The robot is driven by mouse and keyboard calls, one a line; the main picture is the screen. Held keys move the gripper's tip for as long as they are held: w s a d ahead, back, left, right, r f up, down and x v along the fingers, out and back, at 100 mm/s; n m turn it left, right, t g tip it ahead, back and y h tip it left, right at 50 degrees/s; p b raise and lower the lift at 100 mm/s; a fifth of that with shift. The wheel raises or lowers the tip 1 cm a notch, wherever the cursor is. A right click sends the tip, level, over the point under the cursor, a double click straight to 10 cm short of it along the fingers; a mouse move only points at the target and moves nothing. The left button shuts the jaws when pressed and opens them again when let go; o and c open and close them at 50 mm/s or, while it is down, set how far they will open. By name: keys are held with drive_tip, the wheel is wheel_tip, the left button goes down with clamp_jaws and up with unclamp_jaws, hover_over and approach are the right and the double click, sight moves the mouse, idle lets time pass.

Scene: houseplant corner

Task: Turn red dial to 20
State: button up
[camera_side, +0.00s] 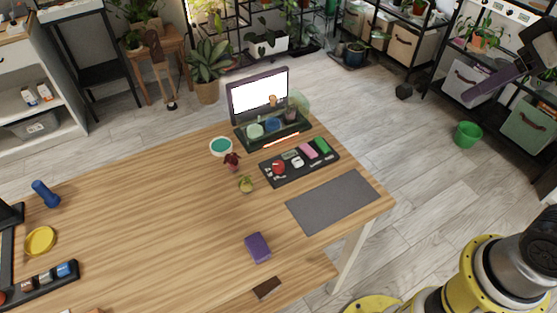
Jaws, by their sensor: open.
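The red dial (278,167) sits at the left of a flat black panel (317,168) on the wooden table. Its scale marks and pointer are too small to read. The panel also bears a small grey display (290,155), a pale knob or switch (298,162), a pink block (307,150) and a green block (322,146).
Behind the panel stand a screen (257,93) and a dark green tray (246,139) with pots. A teal-topped dish (221,146), a dark red figure (232,161) and a small plant (246,184) stand left. A grey mat (333,201) and a purple block (257,248) lie nearer.

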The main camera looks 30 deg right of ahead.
drive_tip(key=w+a+r, duration=0.2)
drive_tip(key=w, duration=0.4)
drive_tip(key=n+g, duration=0.3)
drive_tip(key=g, duration=0.3)
hover_over(278, 164)
wheel_tip(278, 164, down, 22)
wheel_tip(278, 164, down, 13)
drive_tip(key=shift+s, duration=0.1)
clamp_jaws()
